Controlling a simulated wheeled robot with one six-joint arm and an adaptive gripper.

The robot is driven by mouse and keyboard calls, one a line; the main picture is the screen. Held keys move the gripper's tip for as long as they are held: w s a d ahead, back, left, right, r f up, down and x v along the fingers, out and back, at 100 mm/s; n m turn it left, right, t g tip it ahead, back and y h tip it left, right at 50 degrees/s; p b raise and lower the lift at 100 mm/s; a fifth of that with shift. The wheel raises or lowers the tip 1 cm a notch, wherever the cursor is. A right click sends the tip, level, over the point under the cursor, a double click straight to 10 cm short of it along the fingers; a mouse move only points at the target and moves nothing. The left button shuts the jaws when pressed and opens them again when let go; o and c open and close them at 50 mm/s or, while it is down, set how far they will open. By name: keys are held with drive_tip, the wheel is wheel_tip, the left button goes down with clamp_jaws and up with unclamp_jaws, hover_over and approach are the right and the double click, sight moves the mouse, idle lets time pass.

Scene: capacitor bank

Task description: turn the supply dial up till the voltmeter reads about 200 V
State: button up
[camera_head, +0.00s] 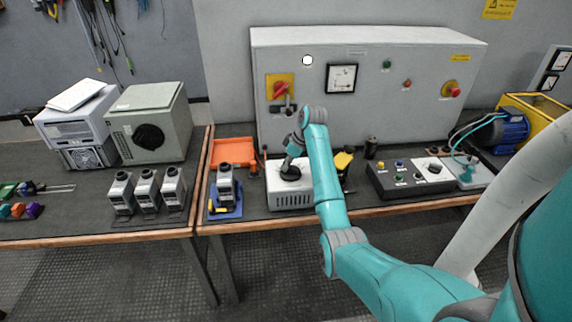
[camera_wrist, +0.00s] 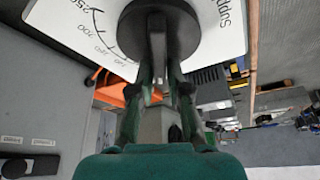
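The supply dial (camera_head: 290,173) is a round black knob on top of a pale vented box (camera_head: 291,200) on the bench. In the wrist view the dial (camera_wrist: 187,22) has a raised grip bar and sits on a white plate (camera_wrist: 105,20) with scale numbers and part of the word "supply". My gripper (camera_wrist: 158,68) points down at the dial, its two fingers on either side of the grip bar, apparently closed on it. The fingertips partly hide the bar. A white-faced meter (camera_head: 341,78), likely the voltmeter, is on the grey cabinet; its reading is too small to tell.
The grey cabinet (camera_head: 420,90) stands behind, with a red rotary switch (camera_head: 280,88) and a red knob (camera_head: 450,89). Left of the box are an orange tray (camera_head: 232,152) and a capacitor on a blue base (camera_head: 225,188). A dark control box (camera_head: 400,180) stands to the right.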

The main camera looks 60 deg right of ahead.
sight(296, 176)
clamp_jaws()
drive_tip(key=shift+d+m+h, duration=0.2)
drive_tip(key=shift+m+h, duration=0.35)
drive_tip(key=shift+m, duration=0.9)
drive_tip(key=shift+d+m+h, duration=0.15)
drive_tip(key=shift+m+h, duration=0.4)
drive_tip(key=shift+m, duration=0.9)
drive_tip(key=o, duration=0.7)
unclamp_jaws()
drive_tip(key=shift+c, duration=0.2)
drive_tip(key=v, duration=1.2)
drive_tip(key=shift+w, duration=0.15)
